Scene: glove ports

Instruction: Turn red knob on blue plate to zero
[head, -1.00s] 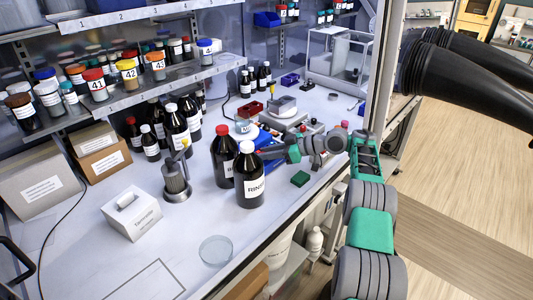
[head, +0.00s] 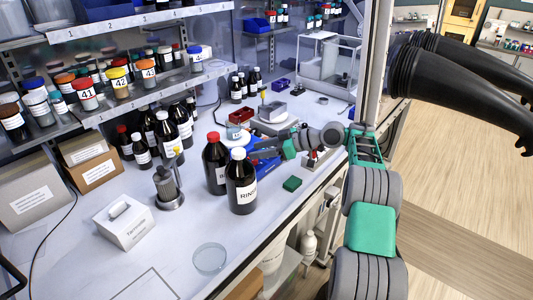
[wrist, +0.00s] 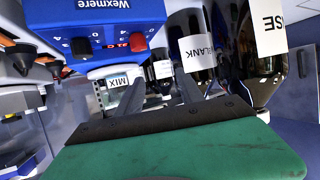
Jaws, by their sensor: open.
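The blue plate (wrist: 100,25) is at the top of the wrist view, with "Wexmere" lettering and white numbers. The red knob (wrist: 137,42) is on its lower part, close to the numbers; its exact pointing is too small to tell. My gripper (wrist: 158,94) is open, its two dark fingers apart and below the knob in the picture, with nothing held between them. In the head view my gripper (head: 268,151) is by the blue plate (head: 263,165), just behind the white-capped bottle. The knob is not clear there.
Dark bottles with a red cap (head: 214,160) and a white cap (head: 241,180) stand close in front of my gripper. Bench near the glass dish (head: 209,259) is mostly clear.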

